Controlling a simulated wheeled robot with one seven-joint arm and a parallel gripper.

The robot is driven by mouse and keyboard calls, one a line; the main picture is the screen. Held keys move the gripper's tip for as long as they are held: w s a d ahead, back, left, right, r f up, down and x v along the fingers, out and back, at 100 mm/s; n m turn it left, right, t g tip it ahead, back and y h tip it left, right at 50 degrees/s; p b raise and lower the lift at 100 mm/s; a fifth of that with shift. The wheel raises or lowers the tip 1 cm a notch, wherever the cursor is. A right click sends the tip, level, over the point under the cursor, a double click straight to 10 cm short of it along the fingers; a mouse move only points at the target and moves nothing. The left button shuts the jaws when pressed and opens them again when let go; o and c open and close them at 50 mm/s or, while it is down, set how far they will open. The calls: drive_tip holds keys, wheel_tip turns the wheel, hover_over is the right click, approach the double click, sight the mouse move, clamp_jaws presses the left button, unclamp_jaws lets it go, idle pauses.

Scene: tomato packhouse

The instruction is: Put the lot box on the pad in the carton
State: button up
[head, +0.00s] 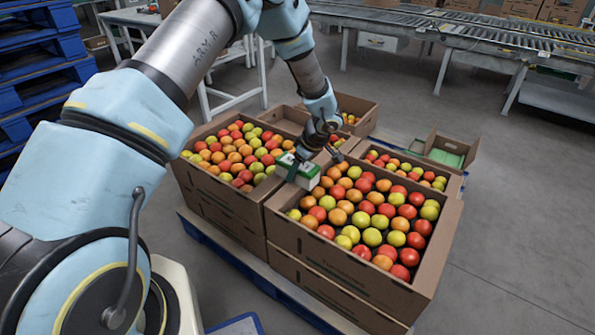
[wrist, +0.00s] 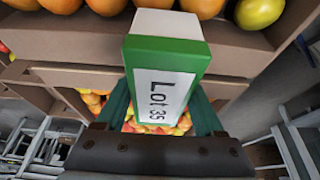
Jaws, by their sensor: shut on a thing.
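The lot box (head: 306,177) is a small white and green box. In the wrist view the box (wrist: 163,88) shows a label reading "Lot 35". My gripper (head: 294,171) is shut on it, with a teal finger on each side in the wrist view (wrist: 165,112). It holds the box above the walls between the full cartons. A green pad (head: 446,157) lies in a mostly empty open carton (head: 470,151) at the right rear, well to the right of my gripper. The carton's near part is partly hidden by a tomato carton.
Cartons full of tomatoes stand stacked on a blue pallet (head: 248,267), including the front carton (head: 345,262), left carton (head: 216,205) and right rear carton (head: 455,187). A roller conveyor (head: 470,36) runs behind. The floor at right is clear.

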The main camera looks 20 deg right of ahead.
clamp_jaws()
drive_tip(key=shift+r, duration=0.15)
